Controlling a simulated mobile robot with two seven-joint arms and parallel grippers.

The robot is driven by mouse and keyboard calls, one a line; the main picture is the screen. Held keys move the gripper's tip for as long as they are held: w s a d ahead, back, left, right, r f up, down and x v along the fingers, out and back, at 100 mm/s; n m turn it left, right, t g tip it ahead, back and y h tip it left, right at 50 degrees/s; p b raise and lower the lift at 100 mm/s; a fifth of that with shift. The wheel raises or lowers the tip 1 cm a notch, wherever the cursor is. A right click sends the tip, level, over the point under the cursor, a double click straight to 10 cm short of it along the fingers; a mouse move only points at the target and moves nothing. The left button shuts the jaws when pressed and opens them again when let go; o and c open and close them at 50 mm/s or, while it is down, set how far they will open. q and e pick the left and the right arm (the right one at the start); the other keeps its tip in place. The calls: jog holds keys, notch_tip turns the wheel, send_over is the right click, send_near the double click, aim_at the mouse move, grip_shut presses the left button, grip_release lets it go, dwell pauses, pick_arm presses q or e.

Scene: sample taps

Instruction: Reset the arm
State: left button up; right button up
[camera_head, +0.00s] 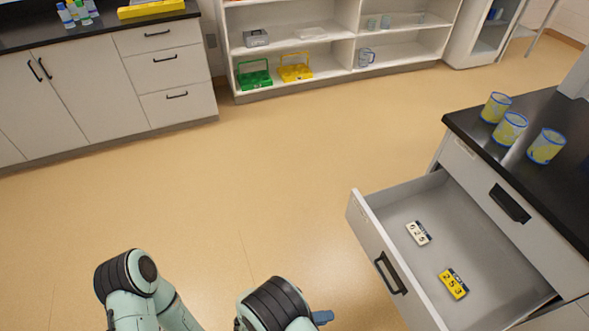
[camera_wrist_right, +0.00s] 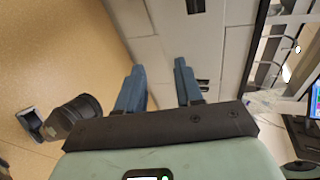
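My right arm (camera_head: 273,304) is folded low at the bottom middle of the head view. Only a small blue part of my right gripper (camera_head: 322,317) shows beside it, left of the open drawer. In the right wrist view, my right gripper (camera_wrist_right: 159,84) has its two blue fingers apart with nothing between them. My left arm (camera_head: 136,287) is bent at the lower left of the head view. Its gripper is out of view.
The open drawer (camera_head: 478,226) juts out at right, holding a white number tag (camera_head: 418,233) and a yellow one (camera_head: 453,284). Several yellow-blue cups (camera_head: 509,128) stand on the black counter (camera_head: 545,105) above. Shelves (camera_head: 340,35) and cabinets (camera_head: 100,85) line the back. The middle floor is clear.

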jog(key=s+d+f+m+g+y+p, duration=0.2)
jog(key=s+d+f+m+g+y, duration=0.4)
jog(key=s+m, duration=0.25)
jog(key=s+a+r+m+g+y+p, duration=0.15)
jog(key=s+m+y, duration=0.3)
jog(key=m, duration=0.55)
jog(key=s+a+m+g+y+p, duration=0.25)
jog(key=m+y, duration=0.35)
jog(key=m, duration=0.3)
jog(key=w+d+r+m+t+p, duration=0.2)
jog(key=m+t, duration=0.4)
jog(key=m, duration=0.8)
jog(key=shift+w+d+r+m+y+p, duration=0.25)
jog(key=shift+w+d+m+y+p, duration=0.15)
jog(key=shift+w+d, duration=0.6)
